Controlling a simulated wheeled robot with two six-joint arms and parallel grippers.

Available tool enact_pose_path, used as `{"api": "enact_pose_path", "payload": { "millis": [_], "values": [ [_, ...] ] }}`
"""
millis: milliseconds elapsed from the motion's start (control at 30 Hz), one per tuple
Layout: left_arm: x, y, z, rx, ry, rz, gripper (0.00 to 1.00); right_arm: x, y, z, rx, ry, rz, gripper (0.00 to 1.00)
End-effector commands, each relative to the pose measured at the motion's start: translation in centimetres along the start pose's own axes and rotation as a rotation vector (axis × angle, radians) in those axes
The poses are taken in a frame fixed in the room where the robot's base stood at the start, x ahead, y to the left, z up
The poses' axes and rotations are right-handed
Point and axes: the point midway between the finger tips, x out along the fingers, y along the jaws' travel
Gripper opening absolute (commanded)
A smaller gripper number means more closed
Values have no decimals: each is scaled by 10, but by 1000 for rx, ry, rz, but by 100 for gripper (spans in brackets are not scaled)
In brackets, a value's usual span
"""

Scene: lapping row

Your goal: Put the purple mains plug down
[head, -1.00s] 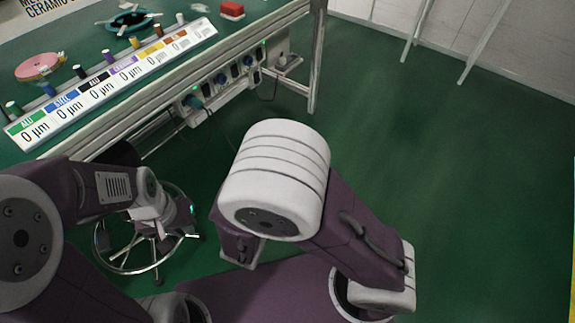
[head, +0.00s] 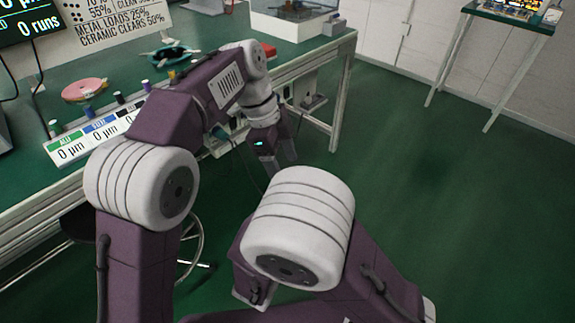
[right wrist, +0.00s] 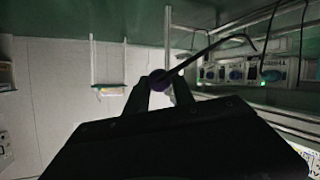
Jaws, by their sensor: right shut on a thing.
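The purple mains plug (right wrist: 157,80) is between the fingertips of my right gripper (right wrist: 160,84) in the right wrist view, with a dark cable running from it towards the right. The gripper is shut on it, and the plug is held in the air. In the head view my right arm fills the lower middle, and its gripper and the plug are hidden. My left gripper (head: 284,150) hangs in front of the bench edge in the head view, pointing down. Its finger gap is not clear.
The green-topped bench (head: 110,62) carries a label strip (head: 70,148), a pink disc (head: 85,89) and a clear box (head: 292,18). Sockets (right wrist: 238,72) line its front. A small table (head: 510,14) stands at the back right. Green floor to the right is clear.

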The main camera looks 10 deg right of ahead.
Motion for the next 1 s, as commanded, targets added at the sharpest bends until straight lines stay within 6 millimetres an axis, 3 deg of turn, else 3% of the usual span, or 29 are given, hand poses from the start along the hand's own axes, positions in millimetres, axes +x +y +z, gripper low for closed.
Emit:
{"api": "enact_pose_path", "payload": {
  "millis": [267, 700, 1000],
  "values": [
    [12, 2, -7, 15, -1, 12, 73, 0, 0, 0, 0, 0, 0, 0],
    [103, 4, -6, 13, -2, 12, 73, 0, 0, 0, 0, 0, 0, 0],
    [124, 3, -6, 13, -2, 9, 73, 0, 0, 0, 0, 0, 0, 0]
  ]
}}
